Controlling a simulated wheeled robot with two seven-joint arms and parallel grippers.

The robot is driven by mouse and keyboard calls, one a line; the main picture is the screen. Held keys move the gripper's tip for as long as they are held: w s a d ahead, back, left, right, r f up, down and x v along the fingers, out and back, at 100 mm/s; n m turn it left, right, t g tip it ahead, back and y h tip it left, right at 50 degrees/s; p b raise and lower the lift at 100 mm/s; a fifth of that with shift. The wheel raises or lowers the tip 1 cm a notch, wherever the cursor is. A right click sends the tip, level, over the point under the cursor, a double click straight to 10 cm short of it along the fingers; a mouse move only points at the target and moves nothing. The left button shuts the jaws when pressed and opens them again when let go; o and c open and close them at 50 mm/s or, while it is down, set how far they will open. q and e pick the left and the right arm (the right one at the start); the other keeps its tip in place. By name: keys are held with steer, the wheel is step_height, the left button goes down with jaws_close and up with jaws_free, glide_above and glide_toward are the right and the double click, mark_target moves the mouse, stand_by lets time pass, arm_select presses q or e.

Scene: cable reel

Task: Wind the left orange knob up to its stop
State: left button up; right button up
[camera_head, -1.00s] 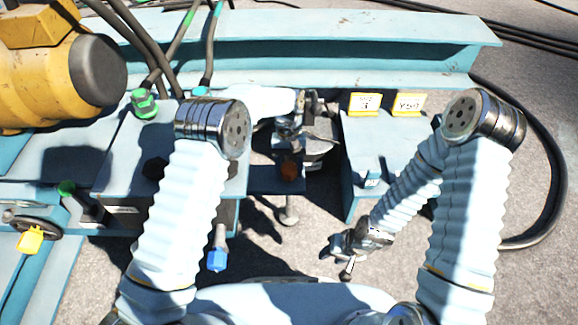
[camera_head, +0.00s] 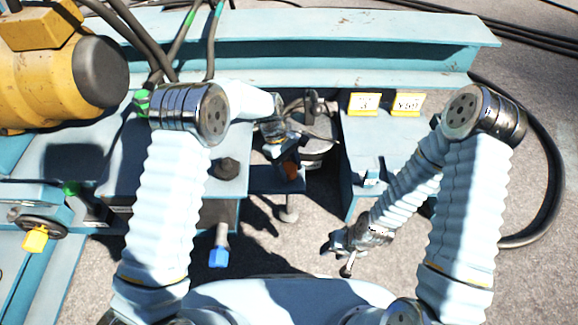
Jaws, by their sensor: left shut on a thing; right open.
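The orange knob (camera_head: 291,170) sits low beside a small blue bracket, in the middle of the head view, and shows only as a small dark orange patch. My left gripper (camera_head: 287,158) reaches down to it from above and is shut on it. My own wrist and fingers hide much of the knob and the contact. My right gripper (camera_head: 348,256) is open and empty, low over the ground right of the middle.
Blue steel beams (camera_head: 330,60) cross the back. A yellow motor (camera_head: 50,75) stands at left, with cables beside it. Yellow-framed labels (camera_head: 364,104) stand on the right bracket. A blue-tipped rod (camera_head: 219,257) juts out in front. Ground around my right gripper is clear.

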mark_target(293, 171)
arm_select(q)
steer(key=shift+n, duration=0.4)
steer(key=o, duration=1)
steer(key=shift+o, duration=0.2)
steer(key=shift+r, duration=0.1)
steer(key=shift+r, duration=0.35)
steer(key=r, duration=0.3)
steer(key=shift+s+p, duration=0.25)
steer(key=shift+p, duration=0.1)
steer(key=s+r, duration=0.9)
steer(key=s, duration=0.4)
steer(key=shift+s+p, duration=0.3)
steer(key=shift+p, duration=0.15)
